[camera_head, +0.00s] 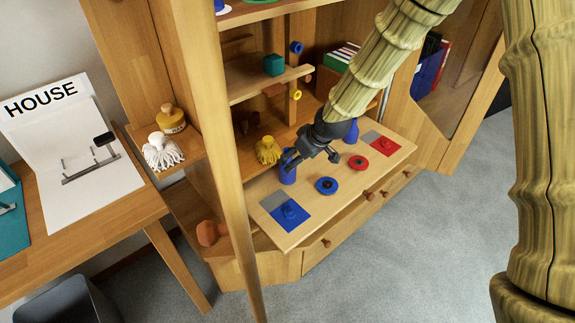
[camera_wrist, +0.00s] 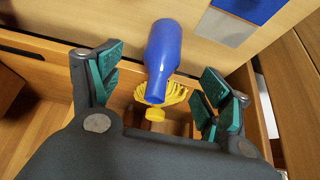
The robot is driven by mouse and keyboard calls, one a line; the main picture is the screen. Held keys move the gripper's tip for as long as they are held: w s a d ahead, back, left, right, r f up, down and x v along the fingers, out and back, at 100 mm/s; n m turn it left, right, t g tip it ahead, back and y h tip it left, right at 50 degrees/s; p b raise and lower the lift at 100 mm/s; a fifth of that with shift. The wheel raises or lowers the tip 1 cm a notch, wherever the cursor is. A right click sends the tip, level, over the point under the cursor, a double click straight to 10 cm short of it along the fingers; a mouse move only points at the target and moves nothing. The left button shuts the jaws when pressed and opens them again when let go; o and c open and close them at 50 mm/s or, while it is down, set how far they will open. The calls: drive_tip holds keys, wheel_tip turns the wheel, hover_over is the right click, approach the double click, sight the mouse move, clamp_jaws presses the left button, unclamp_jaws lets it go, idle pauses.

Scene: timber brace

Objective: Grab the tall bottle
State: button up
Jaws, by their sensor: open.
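A blue bottle (camera_head: 288,173) stands on the wooden shelf board (camera_head: 330,205), right at the fingertips of my gripper (camera_head: 291,159). In the wrist view the blue bottle (camera_wrist: 163,55) lies between the two spread fingers of my gripper (camera_wrist: 160,85), with a visible gap on each side. The fingers are open and hold nothing. A second blue object (camera_head: 351,131), perhaps another bottle, shows behind my wrist and is partly hidden. I cannot tell from these views which of the two is taller.
A yellow mop-like item (camera_head: 268,150) stands behind the bottle; it also shows in the wrist view (camera_wrist: 178,94). A wooden post (camera_head: 226,150) rises at left.

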drive_tip(key=x, duration=0.4)
drive_tip(key=shift+b+x, duration=0.7)
drive_tip(key=shift+x, duration=2.1)
drive_tip(key=shift+s, duration=0.15)
drive_tip(key=c, duration=1.2)
